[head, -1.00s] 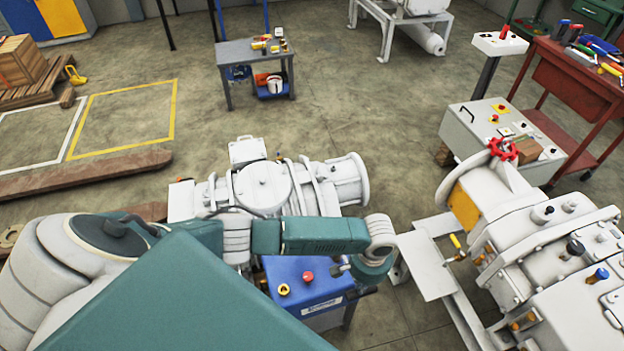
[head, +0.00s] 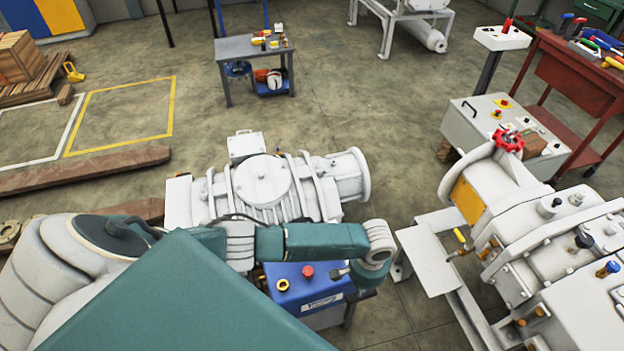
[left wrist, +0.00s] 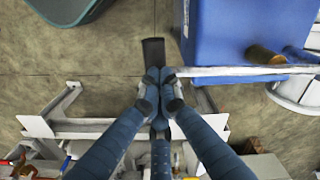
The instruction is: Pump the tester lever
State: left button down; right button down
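The tester is a blue box (head: 306,290) with a red knob and a yellow knob on top, in the lower middle of the head view. My left arm reaches across above it and partly covers it. In the left wrist view the blue tester (left wrist: 222,32) stands at the upper right. A pale metal lever bar (left wrist: 235,71) runs along its edge to my left gripper (left wrist: 160,84). The fingers are close together at the bar's end and look shut on it. A dark bar (left wrist: 153,52) sticks out beyond the fingertips; its join is hidden. My right gripper is not in view.
A white pump (head: 265,185) stands just behind the tester. A larger white machine (head: 540,235) with a red handwheel is to the right, its frame close to my left wrist. A small grey table (head: 238,47) stands farther back. Open floor lies between them.

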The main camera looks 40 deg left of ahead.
pick_arm(q)
jog(key=shift+f+b, duration=1.05)
jog(key=shift+f, duration=0.7)
jog(key=shift+r, duration=0.1)
notch_tip(320, 180, up, 9)
jog(key=p, duration=1)
jog(key=shift+r, duration=0.2)
notch_tip(320, 180, up, 2)
jog(key=shift+r+p, duration=0.25)
jog(key=shift+p, duration=0.45)
